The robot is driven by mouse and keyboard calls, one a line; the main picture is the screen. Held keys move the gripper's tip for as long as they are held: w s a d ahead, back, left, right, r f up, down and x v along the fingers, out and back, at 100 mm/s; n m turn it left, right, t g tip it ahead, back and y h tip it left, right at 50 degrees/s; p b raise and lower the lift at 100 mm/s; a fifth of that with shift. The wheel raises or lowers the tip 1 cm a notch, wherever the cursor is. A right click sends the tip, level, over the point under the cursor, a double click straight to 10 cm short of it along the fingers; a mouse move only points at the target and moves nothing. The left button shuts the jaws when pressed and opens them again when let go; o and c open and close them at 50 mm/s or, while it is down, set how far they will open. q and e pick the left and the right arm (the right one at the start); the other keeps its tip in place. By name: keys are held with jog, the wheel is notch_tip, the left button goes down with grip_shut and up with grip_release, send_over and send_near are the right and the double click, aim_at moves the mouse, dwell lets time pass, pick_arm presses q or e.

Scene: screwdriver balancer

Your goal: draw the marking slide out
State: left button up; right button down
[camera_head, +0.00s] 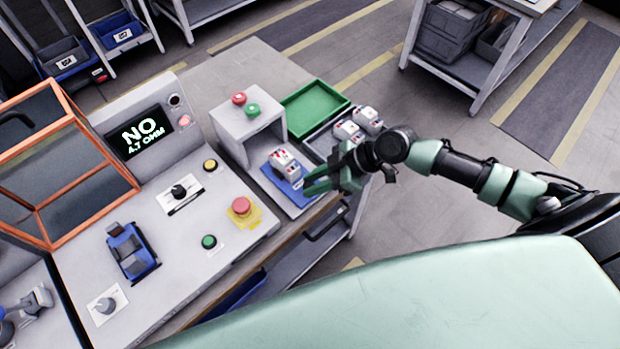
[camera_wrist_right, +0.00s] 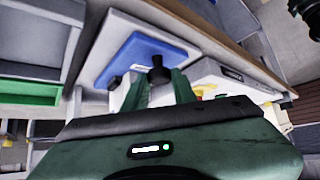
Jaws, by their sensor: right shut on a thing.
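The marking slide is a blue plate (camera_head: 292,190) in the grey housing (camera_head: 248,128) with a red and a green button on top. It reaches out at the housing's front, and a white part (camera_head: 284,162) sits on it. In the right wrist view the blue plate (camera_wrist_right: 145,50) has a black knob (camera_wrist_right: 158,70) at its near edge. My right gripper (camera_head: 312,182) is at the slide's front edge; in the wrist view its green fingers (camera_wrist_right: 158,88) are closed around the knob. My left gripper is in neither view.
A green tray (camera_head: 314,106) and several white parts (camera_head: 348,130) in a grey tray stand right of the housing. The sloped panel left of it carries a red stop button (camera_head: 241,206) and a display (camera_head: 140,132) reading "NO 4.7 OHM". Open floor lies beyond the bench's right edge.

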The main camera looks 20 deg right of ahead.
jog(key=shift+s, duration=0.1)
jog(key=c, duration=1.2)
grip_release()
jog(key=shift+s+d, duration=0.1)
jog(key=shift+s, duration=0.05)
jog(key=shift+d+r, duration=0.15)
jog(key=shift+d, duration=0.05)
jog(key=shift+b+v, duration=0.95)
jog(key=shift+v, duration=2.75)
jog(key=shift+s+a, duration=0.1)
